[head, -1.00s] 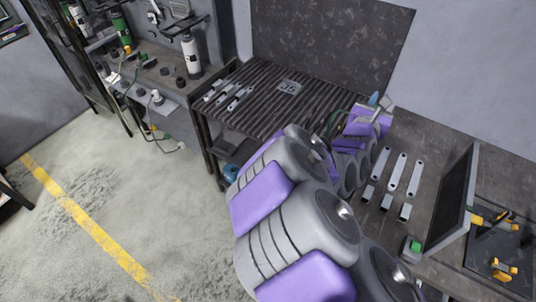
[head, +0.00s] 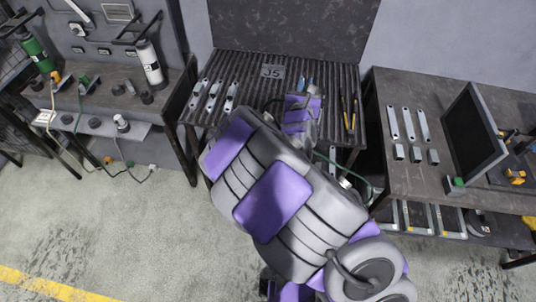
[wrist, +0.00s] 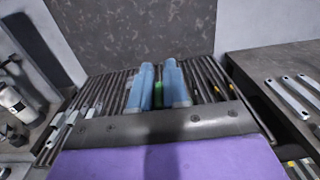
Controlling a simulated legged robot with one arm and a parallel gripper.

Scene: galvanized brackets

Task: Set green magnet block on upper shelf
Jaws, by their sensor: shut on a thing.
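My gripper (wrist: 160,86) has two blue fingers and is shut on a green block (wrist: 158,94), which shows between them in the wrist view. I take it for the green magnet block; only a small part of it shows. In the head view my gripper (head: 303,86) is over the slatted bench (head: 250,97) marked J5, and the held block is hidden there. Another small block with a green top (head: 457,183) sits on the right table by the dark screen. I cannot tell which surface is the upper shelf.
Galvanized strips (head: 214,96) lie at the slatted bench's left, and yellow-handled tools (head: 349,113) at its right. The right table (head: 385,88) holds strips, small blocks and a dark screen (head: 474,135), with a lower shelf of brackets beneath. A dark panel (head: 290,25) rises behind the bench.

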